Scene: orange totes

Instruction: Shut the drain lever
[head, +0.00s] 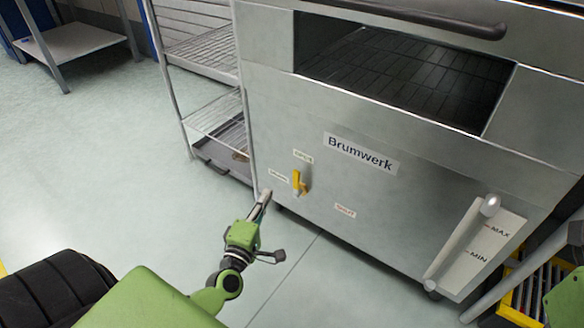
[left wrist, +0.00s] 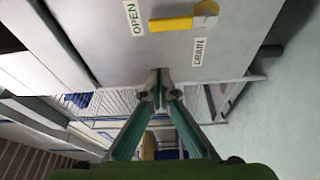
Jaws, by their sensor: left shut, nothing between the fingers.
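The drain lever (head: 299,183) is a small yellow handle on the steel front of the Brumwerk unit. In the left wrist view the lever (left wrist: 172,24) points from its round pivot toward the OPEN label (left wrist: 134,18); the DRAIN label (left wrist: 199,48) is beside the pivot. In the head view the SHUT label (head: 345,210) is lower right of the lever. My left gripper (head: 265,195) is left of the lever, apart from it. In the left wrist view its fingertips (left wrist: 160,84) are closed together and empty. My right gripper does not show.
A wire rack (head: 217,115) stands left of the unit. A level gauge (head: 465,245) with MAX and MIN marks sits at the front's lower right. A long dark handle (head: 410,17) crosses the top. Open floor (head: 110,170) lies to the left.

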